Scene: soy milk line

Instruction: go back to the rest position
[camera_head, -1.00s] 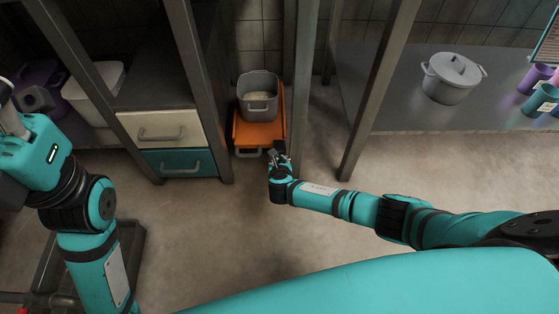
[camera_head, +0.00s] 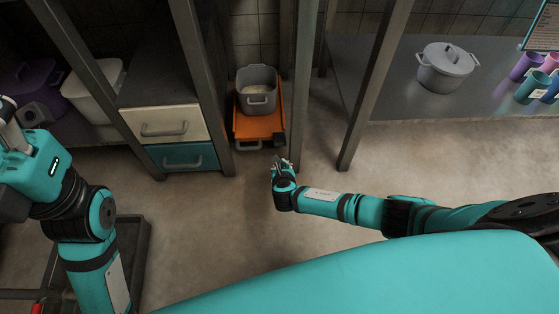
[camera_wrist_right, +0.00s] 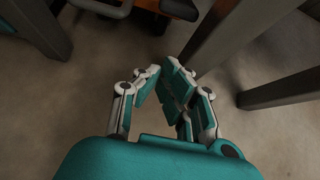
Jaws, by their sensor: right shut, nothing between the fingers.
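My right gripper (camera_head: 283,165) is in the middle of the head view, at the end of the arm from the right. It is shut and empty, above bare floor in front of an orange cart (camera_head: 262,129) and clear of it. In the right wrist view the right gripper (camera_wrist_right: 165,72) shows its fingertips together, with nothing between them. My left arm stands at the left edge of the head view. Its gripper (camera_head: 8,118) is partly cut off there, and I cannot see its jaws well enough to judge them.
The orange cart bears a grey bin (camera_head: 257,92) with pale contents. Left of it stands a drawer unit (camera_head: 180,125) with a white and a teal drawer. Metal posts (camera_head: 365,95) stand close right of the gripper. A lidded pot (camera_head: 446,66) and cups (camera_head: 531,85) stand on the right shelf.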

